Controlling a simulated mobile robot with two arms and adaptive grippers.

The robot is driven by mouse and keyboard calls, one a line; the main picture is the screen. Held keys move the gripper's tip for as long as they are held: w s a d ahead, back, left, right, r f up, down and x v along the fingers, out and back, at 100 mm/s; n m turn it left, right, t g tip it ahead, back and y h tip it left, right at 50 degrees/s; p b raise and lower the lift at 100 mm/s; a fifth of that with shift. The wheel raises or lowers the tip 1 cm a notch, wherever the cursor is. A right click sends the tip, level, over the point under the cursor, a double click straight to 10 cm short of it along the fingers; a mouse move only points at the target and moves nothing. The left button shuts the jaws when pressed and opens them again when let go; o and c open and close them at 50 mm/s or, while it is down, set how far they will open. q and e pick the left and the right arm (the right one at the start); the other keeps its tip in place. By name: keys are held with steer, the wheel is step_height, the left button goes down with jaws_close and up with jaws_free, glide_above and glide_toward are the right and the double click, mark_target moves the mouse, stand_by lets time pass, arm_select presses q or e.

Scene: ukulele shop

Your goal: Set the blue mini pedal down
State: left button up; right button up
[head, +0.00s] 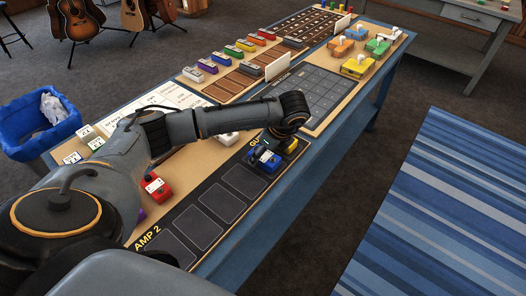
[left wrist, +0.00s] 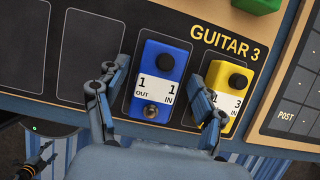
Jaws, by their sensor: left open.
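The blue mini pedal (left wrist: 160,62) stands in an outlined slot of the black pedalboard (left wrist: 108,15), its face marked "1 OUT, 1 IN". It also shows in the head view (head: 264,161), partly covered by my gripper. My left gripper (left wrist: 152,80) is open, with one finger on each side of the blue pedal's lower part. Its right finger is between the blue pedal and a yellow pedal (left wrist: 224,88). I cannot tell whether either finger touches a pedal. The board lies along the near edge of the blue-framed table (head: 335,135).
The yellow pedal is close on the right. Empty slots (head: 221,200) lie to the blue pedal's left. A red pedal (head: 157,188) stands behind the board, near my forearm. A grey grid panel (head: 313,95) and rows of coloured pedals occupy the table further back.

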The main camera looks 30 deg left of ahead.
mark_target(270, 158)
arm_select(q)
steer(key=b+v, duration=0.1)
steer(key=v, duration=0.5)
steer(key=shift+w, duration=0.1)
steer(key=p+v, duration=0.1)
steer(key=v, duration=0.5)
steer(key=shift+f, duration=0.1)
